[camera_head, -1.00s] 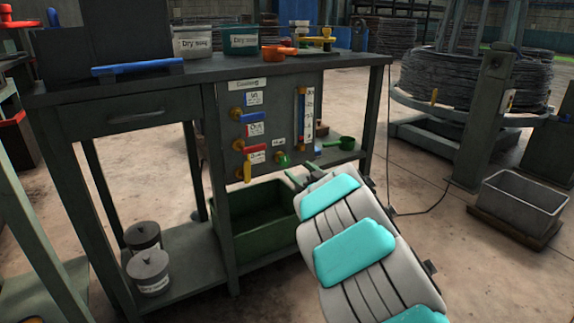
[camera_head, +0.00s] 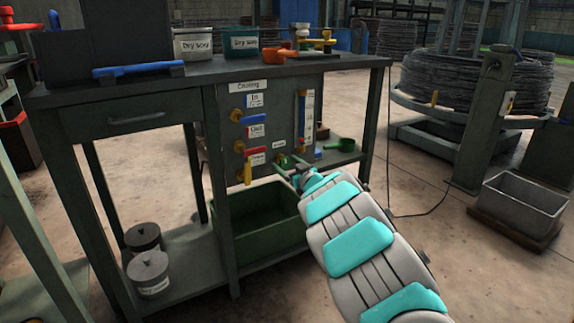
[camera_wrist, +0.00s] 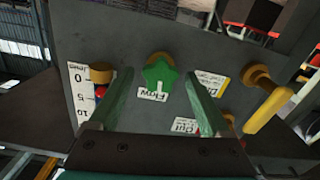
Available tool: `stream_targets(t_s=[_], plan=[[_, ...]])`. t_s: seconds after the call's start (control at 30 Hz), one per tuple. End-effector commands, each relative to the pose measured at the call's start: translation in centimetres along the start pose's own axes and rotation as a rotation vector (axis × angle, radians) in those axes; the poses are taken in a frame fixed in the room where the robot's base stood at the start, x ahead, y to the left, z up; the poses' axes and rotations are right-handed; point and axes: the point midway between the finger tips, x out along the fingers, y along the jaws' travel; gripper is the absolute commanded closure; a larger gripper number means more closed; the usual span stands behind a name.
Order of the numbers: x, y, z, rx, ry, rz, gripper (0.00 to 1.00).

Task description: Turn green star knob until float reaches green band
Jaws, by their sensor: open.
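The green star knob (camera_wrist: 160,75) sits on the panel and lies between the fingers of my gripper (camera_wrist: 159,73) in the wrist view. The fingers are open, one on each side, apart from the knob. In the head view my gripper (camera_head: 291,168) is at the panel's lower right, and the knob (camera_head: 282,160) is partly hidden by it. The gauge (camera_head: 302,118) stands above it with a white scale. In the wrist view, upside down, a red float (camera_wrist: 101,91) shows near the scale's (camera_wrist: 80,95) low end, between 0 and 5. I cannot make out the green band.
Blue, red and yellow valve handles are on the panel's left; the yellow handle (camera_wrist: 268,110) is right of my fingers in the wrist view. A green scoop (camera_head: 343,145) lies on a small shelf at right. A green bin (camera_head: 255,235) stands below.

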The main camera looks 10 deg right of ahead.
Motion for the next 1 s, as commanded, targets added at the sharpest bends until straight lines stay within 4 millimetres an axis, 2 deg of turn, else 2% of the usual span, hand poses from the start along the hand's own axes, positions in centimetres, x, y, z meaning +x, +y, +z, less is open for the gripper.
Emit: stream_targets(t_s=[0.23, 0.9, 0.93, 1.0], plan=[[0.04, 0.0, -0.04, 0.0, 0.001, 0.0, 0.21], [0.04, -0.01, -0.07, 0.0, 0.002, 0.0, 0.96], [0.04, -0.02, -0.08, 0.0, 0.002, 0.0, 0.99], [0.04, -0.02, -0.07, 0.0, 0.002, 0.0, 1.0]])
